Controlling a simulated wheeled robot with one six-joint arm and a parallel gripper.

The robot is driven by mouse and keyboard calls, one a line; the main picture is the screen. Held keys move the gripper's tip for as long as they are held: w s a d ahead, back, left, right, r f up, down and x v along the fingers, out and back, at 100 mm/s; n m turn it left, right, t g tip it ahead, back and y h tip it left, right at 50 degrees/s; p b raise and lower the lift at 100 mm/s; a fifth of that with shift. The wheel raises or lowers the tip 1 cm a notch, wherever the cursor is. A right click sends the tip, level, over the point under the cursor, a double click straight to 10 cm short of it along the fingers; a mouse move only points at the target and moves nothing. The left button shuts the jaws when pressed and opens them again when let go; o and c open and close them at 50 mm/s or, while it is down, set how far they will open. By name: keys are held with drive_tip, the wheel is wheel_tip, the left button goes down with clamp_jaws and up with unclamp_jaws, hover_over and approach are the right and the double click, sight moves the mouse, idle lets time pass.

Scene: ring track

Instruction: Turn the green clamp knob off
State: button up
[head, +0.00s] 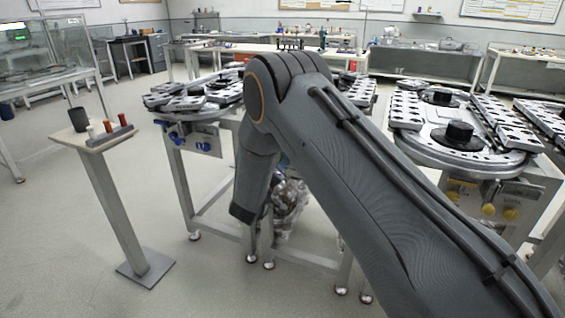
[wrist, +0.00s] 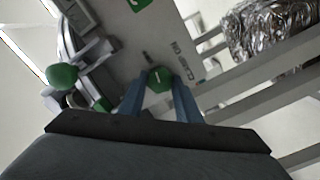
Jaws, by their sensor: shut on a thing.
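The green clamp knob (wrist: 159,78) shows in the wrist view on a grey panel, with a white mark on its face. The printed words "CLAMP ON" stand to the right of it. My gripper (wrist: 159,92) has its two blue fingers at the knob, one on each side, and is shut on it. In the head view my arm hides the gripper, the knob and its panel.
A green ball-ended lever (wrist: 62,76) is left of the knob in the wrist view. A foil-like silver bundle (wrist: 275,30) lies beyond the frame bars. In the head view, blue knobs (head: 204,146) and yellow knobs (head: 488,210) are on neighbouring stations. A small stand (head: 92,138) is left; floor there is open.

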drive_tip(key=shift+r+n+p, duration=0.1)
drive_tip(key=shift+n+p, duration=0.25)
drive_tip(key=shift+n, duration=0.85)
drive_tip(key=o, duration=1.1)
drive_tip(key=shift+a, duration=0.1)
drive_tip(key=shift+c, duration=0.2)
drive_tip(key=v, duration=0.7)
drive_tip(key=shift+s, duration=0.35)
drive_tip(key=shift+a, duration=0.1)
